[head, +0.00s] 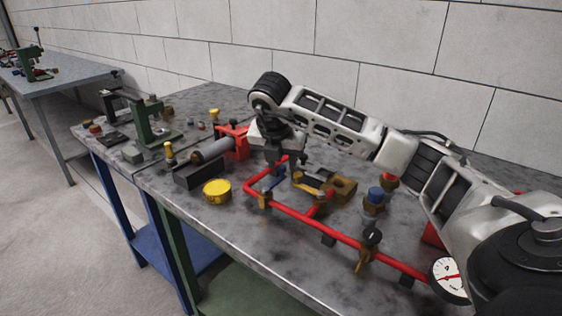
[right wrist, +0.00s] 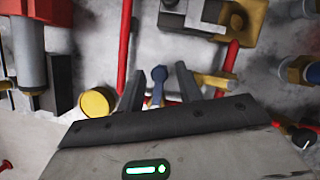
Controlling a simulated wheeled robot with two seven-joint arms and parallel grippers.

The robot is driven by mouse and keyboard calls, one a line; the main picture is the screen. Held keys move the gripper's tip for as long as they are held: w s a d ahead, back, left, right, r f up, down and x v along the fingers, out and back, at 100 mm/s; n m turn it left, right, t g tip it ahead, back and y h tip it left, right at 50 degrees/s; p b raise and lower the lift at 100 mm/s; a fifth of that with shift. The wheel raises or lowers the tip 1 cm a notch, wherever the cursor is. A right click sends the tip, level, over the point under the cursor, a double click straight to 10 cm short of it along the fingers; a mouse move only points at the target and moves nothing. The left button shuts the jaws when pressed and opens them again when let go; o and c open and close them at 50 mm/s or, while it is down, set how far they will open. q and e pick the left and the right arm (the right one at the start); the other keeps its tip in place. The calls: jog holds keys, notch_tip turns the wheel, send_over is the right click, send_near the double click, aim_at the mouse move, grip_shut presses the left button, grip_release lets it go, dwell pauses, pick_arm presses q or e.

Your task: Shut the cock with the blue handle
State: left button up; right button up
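The cock's blue handle (head: 266,181) shows below my right gripper, beside the left end of the red pipe loop (head: 290,213). In the right wrist view the blue handle (right wrist: 158,84) points up between the two dark fingers, with a gap on each side. My right gripper (head: 284,161) is open and reaches down over the handle from above; it also shows in the right wrist view (right wrist: 160,74). I cannot tell whether the fingertips are low enough to straddle the handle. The cock's body is mostly hidden. My left gripper is out of view.
A brass valve (head: 338,188) stands close right of the gripper. A blue-topped brass fitting (head: 375,197) and a white gauge (head: 449,279) are farther right. A yellow cap (head: 217,191) and a red vise (head: 234,137) lie left. The front of the grey bench (head: 215,236) is clear.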

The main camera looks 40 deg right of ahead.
jog(key=shift+a, duration=0.1)
jog(key=shift+s+a+r, duration=0.1)
jog(key=shift+r, duration=0.25)
pick_arm(q)
jog(key=p, duration=0.2)
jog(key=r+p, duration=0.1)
jog(key=p, duration=0.1)
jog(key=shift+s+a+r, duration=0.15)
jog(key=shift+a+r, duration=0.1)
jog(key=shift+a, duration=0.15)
pick_arm(e)
jog(key=v, duration=1.5)
